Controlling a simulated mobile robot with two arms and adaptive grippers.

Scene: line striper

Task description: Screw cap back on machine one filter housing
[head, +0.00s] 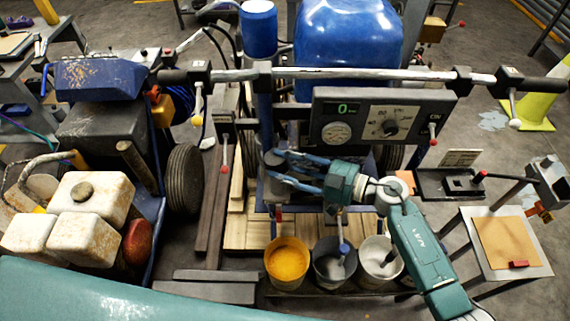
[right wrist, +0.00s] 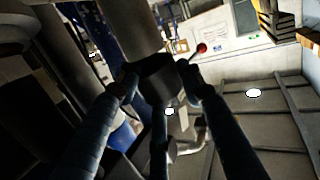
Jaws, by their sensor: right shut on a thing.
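My right gripper (head: 283,168) reaches in from the right to the front of the blue line striper, below its handlebar. In the right wrist view its fingers (right wrist: 160,85) are closed around a dark, short round cap (right wrist: 158,76). In the head view the cap (head: 273,158) is small and partly covered by the fingers. A grey cylinder (right wrist: 122,30), which may be the filter housing, stands just beyond the cap in the wrist view. I cannot tell whether cap and cylinder touch or whether any thread is engaged. My left gripper is not in view.
The handlebar (head: 350,73) and control panel (head: 380,117) overhang the gripper. Buckets of yellow (head: 287,262), dark (head: 334,262) and white (head: 378,260) material stand below on a rack. A second machine with white tanks (head: 92,198) is at left; a small table (head: 505,245) is at right.

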